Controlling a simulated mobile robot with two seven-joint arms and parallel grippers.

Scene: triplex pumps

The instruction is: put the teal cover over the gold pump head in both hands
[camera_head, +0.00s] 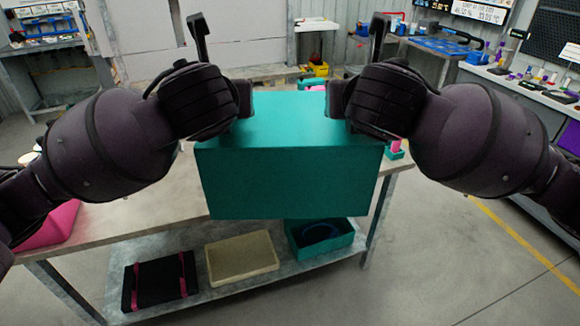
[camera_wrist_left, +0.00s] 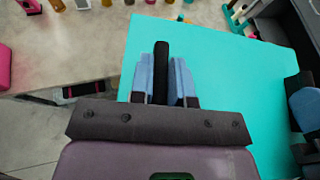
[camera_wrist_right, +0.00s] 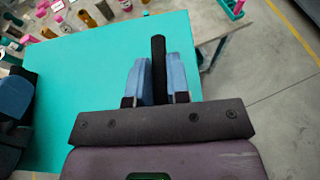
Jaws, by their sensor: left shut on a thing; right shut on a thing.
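The teal cover (camera_head: 290,180) is a large box held up in front of me, its front face towards me, over the near edge of the table. My left gripper (camera_head: 244,98) is at its top left and my right gripper (camera_head: 337,98) at its top right. In the left wrist view the blue fingers (camera_wrist_left: 161,80) are shut on a black handle (camera_wrist_left: 161,60) above the teal top. In the right wrist view the fingers (camera_wrist_right: 159,80) are shut on a matching black handle (camera_wrist_right: 158,58). I cannot make out the gold pump head; the cover hides much of the table.
The table (camera_head: 110,220) stands beneath and behind the cover. Its lower shelf holds a black case (camera_head: 160,283), a cream tray (camera_head: 242,257) and a teal bin (camera_head: 320,238). A pink object (camera_head: 50,225) lies at the left. Several small bottles (camera_wrist_right: 85,18) stand beyond the cover.

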